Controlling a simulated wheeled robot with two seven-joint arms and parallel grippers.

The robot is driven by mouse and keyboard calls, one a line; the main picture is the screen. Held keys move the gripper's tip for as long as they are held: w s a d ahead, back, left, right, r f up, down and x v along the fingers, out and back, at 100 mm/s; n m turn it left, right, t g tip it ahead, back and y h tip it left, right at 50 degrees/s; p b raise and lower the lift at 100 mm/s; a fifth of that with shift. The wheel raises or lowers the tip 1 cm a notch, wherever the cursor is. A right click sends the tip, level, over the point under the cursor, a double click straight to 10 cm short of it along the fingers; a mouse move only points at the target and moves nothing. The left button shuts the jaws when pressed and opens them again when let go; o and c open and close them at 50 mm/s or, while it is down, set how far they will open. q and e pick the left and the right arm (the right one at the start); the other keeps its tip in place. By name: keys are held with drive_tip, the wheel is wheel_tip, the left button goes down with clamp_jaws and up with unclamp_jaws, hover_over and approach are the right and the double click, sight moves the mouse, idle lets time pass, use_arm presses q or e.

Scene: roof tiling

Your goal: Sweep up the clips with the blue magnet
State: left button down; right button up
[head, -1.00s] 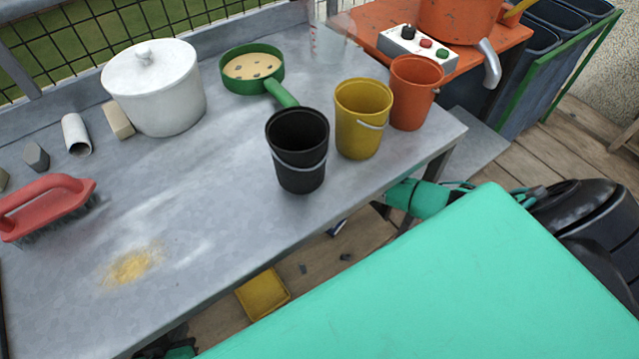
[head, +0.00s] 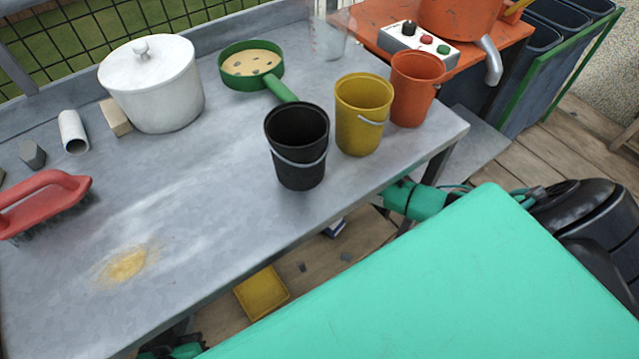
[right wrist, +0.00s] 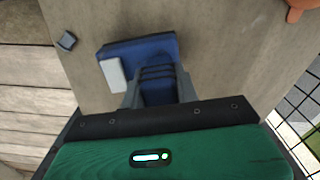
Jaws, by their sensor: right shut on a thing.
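My right gripper (right wrist: 158,88) is shut on the blue magnet (right wrist: 150,48), seen in the right wrist view. The magnet has a wide blue head, a ribbed grip between the fingers and a pale block at its left side. It is above a flat grey-brown surface; the gap cannot be judged. No clips can be made out clearly.
A dark chip (right wrist: 67,40) lies near the magnet. Below the table are a yellow tray (head: 262,293) and small dark pieces (head: 346,257). On the grey table (head: 220,215) stand black (head: 297,150), yellow (head: 362,118) and orange (head: 411,90) buckets, a white pot (head: 152,90) and a red brush (head: 45,200).

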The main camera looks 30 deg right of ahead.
drive_tip(key=shift+r, duration=0.15)
idle(0.3)
drive_tip(key=shift+r+p, duration=1.7)
drive_tip(key=shift+p, duration=0.95)
